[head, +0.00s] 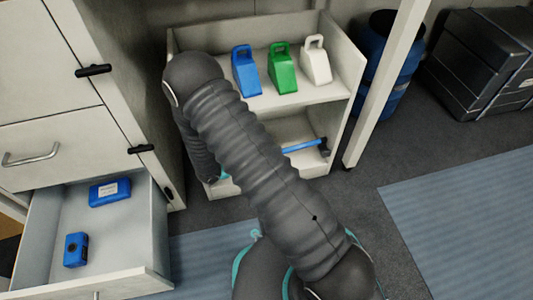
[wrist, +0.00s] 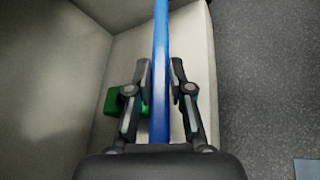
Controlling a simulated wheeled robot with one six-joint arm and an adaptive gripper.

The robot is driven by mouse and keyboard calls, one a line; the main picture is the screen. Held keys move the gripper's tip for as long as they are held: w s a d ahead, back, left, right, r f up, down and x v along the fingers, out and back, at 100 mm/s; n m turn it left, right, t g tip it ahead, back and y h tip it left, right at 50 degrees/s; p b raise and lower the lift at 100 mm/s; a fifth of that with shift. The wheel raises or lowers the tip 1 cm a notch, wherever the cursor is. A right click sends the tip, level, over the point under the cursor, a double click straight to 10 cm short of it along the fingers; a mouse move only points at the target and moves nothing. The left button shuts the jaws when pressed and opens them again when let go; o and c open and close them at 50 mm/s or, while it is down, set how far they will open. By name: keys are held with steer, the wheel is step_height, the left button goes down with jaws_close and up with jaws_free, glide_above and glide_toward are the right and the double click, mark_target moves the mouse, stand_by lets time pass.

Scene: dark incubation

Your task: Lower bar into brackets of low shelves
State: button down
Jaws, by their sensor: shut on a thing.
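The blue bar (wrist: 161,40) runs lengthwise through the wrist view, between the two fingers of my gripper (wrist: 161,78), which is shut on it. In the head view a short right-hand part of the bar (head: 300,147) shows past my arm, at the front of the low shelves (head: 340,135). A small dark piece (head: 325,147), perhaps a bracket, is at its right end on the right side panel. I cannot tell whether the bar rests in it.
Blue (head: 245,72), green (head: 282,70) and white (head: 315,63) jugs stand on the upper shelf. A green object (wrist: 125,101) lies left of the bar. An open drawer (head: 150,235) juts out at left. A pale post (head: 385,85) stands right of the shelves.

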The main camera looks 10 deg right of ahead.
steer(key=shift+s+f, duration=0.15)
steer(key=shift+f, duration=0.65)
steer(key=c, duration=1)
jaws_free()
steer(key=shift+o, duration=0.2)
steer(key=shift+a, duration=0.1)
steer(key=shift+s+a, duration=0.1)
steer(key=shift+a, duration=0.2)
steer(key=a, duration=0.2)
steer(key=shift+s+a, duration=0.1)
steer(key=shift+a, duration=0.25)
steer(key=s+a+r, duration=0.3)
steer(key=a+r, duration=0.2)
steer(key=a, duration=0.2)
steer(key=shift+r, duration=0.4)
